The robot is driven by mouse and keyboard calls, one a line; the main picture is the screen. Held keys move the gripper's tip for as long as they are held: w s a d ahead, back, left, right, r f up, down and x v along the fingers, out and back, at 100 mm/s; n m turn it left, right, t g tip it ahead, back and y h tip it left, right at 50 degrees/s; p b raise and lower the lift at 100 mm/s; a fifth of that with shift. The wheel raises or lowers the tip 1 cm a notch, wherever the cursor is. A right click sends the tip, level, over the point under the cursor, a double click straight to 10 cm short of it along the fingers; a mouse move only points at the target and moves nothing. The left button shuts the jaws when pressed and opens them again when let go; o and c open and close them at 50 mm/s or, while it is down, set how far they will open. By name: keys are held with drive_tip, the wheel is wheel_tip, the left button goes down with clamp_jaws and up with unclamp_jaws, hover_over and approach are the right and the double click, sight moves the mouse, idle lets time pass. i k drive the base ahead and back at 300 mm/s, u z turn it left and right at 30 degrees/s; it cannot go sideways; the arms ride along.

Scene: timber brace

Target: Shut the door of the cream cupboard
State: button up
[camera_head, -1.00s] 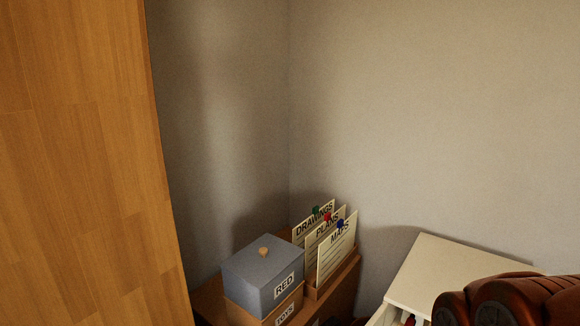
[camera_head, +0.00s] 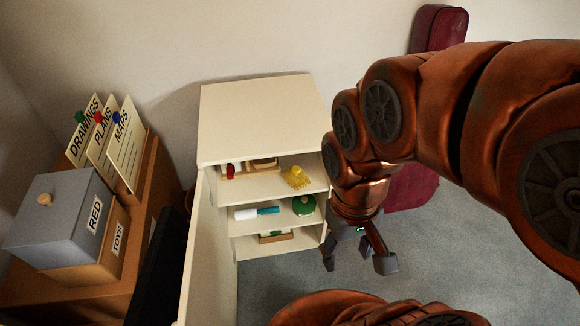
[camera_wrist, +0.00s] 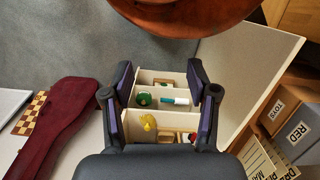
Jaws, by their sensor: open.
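The cream cupboard (camera_head: 250,118) stands against the wall in the head view, its front open to several shelves of small things. Its door (camera_head: 196,250) hangs wide open on the left side, swung out toward me. In the wrist view the door (camera_wrist: 245,75) is a broad pale panel on the right, and the shelves (camera_wrist: 150,118) show between my fingers. My gripper (camera_head: 358,262) is open and empty, pointing down in front of the cupboard's right side. It also shows in the wrist view (camera_wrist: 162,85). It is apart from the door.
Left of the cupboard is a brown wooden unit (camera_head: 150,200) with a grey RED box (camera_head: 60,215), a TOYS box (camera_head: 110,245) and upright label cards (camera_head: 120,145). A dark red case (camera_head: 437,30) leans behind my arm. Grey floor (camera_head: 275,280) is free before the cupboard.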

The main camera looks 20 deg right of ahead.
sight(208, 296)
drive_tip(key=u, duration=0.4)
drive_tip(key=k, duration=0.55)
drive_tip(key=u, duration=1.05)
drive_tip(key=k, duration=0.8)
drive_tip(key=z, duration=0.1)
drive_tip(key=i, duration=0.95)
drive_tip(key=u, duration=0.2)
